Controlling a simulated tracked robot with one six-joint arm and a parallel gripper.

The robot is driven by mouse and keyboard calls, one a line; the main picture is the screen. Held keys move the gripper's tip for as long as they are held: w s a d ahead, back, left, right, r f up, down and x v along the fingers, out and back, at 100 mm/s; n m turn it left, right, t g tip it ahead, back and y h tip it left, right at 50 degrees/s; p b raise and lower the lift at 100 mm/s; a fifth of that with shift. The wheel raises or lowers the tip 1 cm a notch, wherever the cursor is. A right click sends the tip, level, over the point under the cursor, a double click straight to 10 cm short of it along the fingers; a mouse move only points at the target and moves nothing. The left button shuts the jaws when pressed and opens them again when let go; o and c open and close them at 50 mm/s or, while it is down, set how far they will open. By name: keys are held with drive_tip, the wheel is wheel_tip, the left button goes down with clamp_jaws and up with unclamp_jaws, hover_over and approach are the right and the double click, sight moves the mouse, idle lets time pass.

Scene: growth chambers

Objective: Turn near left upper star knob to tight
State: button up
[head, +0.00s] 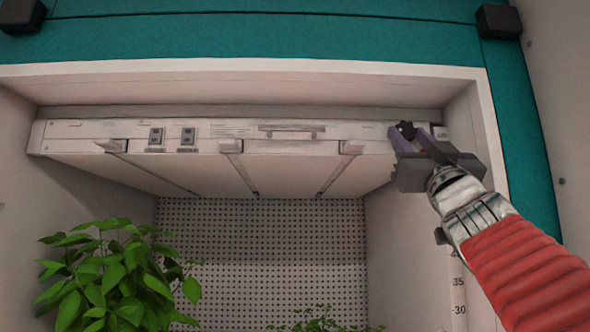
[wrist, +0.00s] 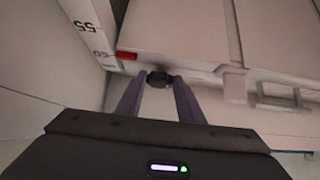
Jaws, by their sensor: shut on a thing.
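A small black star knob (head: 406,127) sits at the right front end of the white overhead unit. My gripper (head: 408,132) has its two purple fingers around this knob and is shut on it. In the wrist view, the dark knob (wrist: 160,79) shows between the fingertips of my gripper (wrist: 159,82). The fingers hide part of the knob, and its turn angle cannot be read.
The white overhead unit (head: 80,130) spans the chamber top, with switches and a small handle on its front. A leafy green plant (head: 110,275) stands lower left. A numbered scale (head: 457,282) runs down the right wall. The chamber middle is free.

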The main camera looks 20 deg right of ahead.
drive_tip(key=shift+c, duration=0.9)
drive_tip(key=shift+w+a+m+g+h, duration=0.1)
drive_tip(key=shift+m+g+h, duration=0.5)
drive_tip(key=shift+m+h, duration=0.7)
drive_tip(key=shift+s+a+m+g+h, duration=0.1)
drive_tip(key=shift+m+g+h, duration=0.5)
drive_tip(key=shift+m+h, duration=0.7)
drive_tip(key=shift+w+a+m+g+h, duration=0.1)
drive_tip(key=shift+m+g+h, duration=0.65)
drive_tip(key=shift+m, duration=0.95)
drive_tip(key=shift+w+a+r+m+g+h, duration=0.15)
drive_tip(key=shift+m+g+h, duration=1)
drive_tip(key=shift+m, duration=0.6)
drive_tip(key=shift+s+a+m+g+h, duration=0.1)
drive_tip(key=shift+m+g+h, duration=0.8)
drive_tip(key=shift+m+g, duration=0.65)
drive_tip(key=shift+m, duration=0.8)
drive_tip(key=shift+w+a+r+m+g, duration=0.1)
drive_tip(key=shift+m+g, duration=0.8)
drive_tip(key=shift+m, duration=0.05)
drive_tip(key=shift+a+r+m+g, duration=0.1)
drive_tip(key=shift+m+g, duration=0.75)
drive_tip(key=shift+m, duration=0.1)
drive_tip(key=shift+r+m+g, duration=0.2)
drive_tip(key=shift+m+g, duration=0.9)
drive_tip(key=shift+m, duration=0.4)
drive_tip(key=shift+m+g+y, duration=0.3)
drive_tip(key=shift+m, duration=0.3)
